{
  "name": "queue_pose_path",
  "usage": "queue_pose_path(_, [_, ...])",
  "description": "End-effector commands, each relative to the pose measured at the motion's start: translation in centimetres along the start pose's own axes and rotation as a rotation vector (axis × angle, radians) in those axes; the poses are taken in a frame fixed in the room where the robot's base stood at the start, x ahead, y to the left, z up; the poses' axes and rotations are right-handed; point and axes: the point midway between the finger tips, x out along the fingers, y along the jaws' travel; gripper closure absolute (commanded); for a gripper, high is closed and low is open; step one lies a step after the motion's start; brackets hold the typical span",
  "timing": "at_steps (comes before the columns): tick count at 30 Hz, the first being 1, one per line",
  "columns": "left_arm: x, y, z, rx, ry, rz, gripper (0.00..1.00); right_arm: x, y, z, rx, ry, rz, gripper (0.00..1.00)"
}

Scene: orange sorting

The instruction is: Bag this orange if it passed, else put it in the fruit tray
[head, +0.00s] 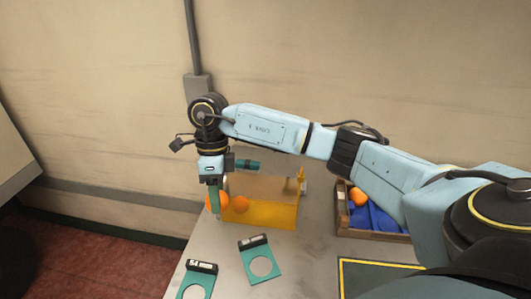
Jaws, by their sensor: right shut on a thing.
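My right gripper (215,198) points down at the left end of the table and is shut on an orange (222,201), which its finger partly covers. A yellow-amber box-like holder (272,214) stands just right of the gripper. A second orange shape (240,205) shows at its left part; I cannot tell whether it is inside, behind or a reflection. The fruit tray (372,236), a wooden crate with blue lining, stands to the right, partly behind my right arm. An orange (358,196) lies in it. No bag is clearly recognisable. My left gripper is not in view.
Two teal plates with round holes lie on the grey table (222,262) in front: one in the middle (248,258) and one at the near left (187,281). A dark mat with a yellow border (342,275) lies at the near right. The table's left edge is close to the gripper.

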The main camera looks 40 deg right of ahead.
Motion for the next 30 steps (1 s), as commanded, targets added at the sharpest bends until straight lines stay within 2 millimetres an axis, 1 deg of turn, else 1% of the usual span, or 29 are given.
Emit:
queue_pose_path(1, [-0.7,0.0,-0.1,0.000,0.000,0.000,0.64,-0.5,-0.6,-0.9,0.143,-0.041,0.003,0.76])
queue_pose_path(5, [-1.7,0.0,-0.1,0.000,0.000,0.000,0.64,-1.4,-2.2,-2.8,0.518,-0.150,0.000,0.76])
queue_pose_path(9, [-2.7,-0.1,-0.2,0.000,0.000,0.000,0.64,-2.5,-4.0,-5.3,0.915,-0.266,-0.003,0.76])
queue_pose_path(12, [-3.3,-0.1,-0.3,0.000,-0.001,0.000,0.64,-3.2,-5.3,-7.3,1.177,-0.342,-0.004,0.76])
queue_pose_path(15, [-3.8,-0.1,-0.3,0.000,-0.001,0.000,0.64,-3.8,-6.3,-9.0,1.396,-0.407,-0.006,0.76])
queue_pose_path(18, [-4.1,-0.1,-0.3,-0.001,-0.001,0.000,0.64,-4.3,-7.0,-10.3,1.558,-0.456,-0.006,0.76])
queue_pose_path(21, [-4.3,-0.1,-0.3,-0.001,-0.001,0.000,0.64,-4.6,-7.5,-11.2,1.663,-0.488,-0.005,0.76])
queue_pose_path(24, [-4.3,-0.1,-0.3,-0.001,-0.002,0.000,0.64,-4.7,-7.8,-11.6,1.714,-0.504,-0.003,0.76])
queue_pose_path(30, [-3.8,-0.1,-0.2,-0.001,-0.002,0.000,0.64,-4.1,-8.0,-11.7,1.727,-0.506,-0.002,0.76])
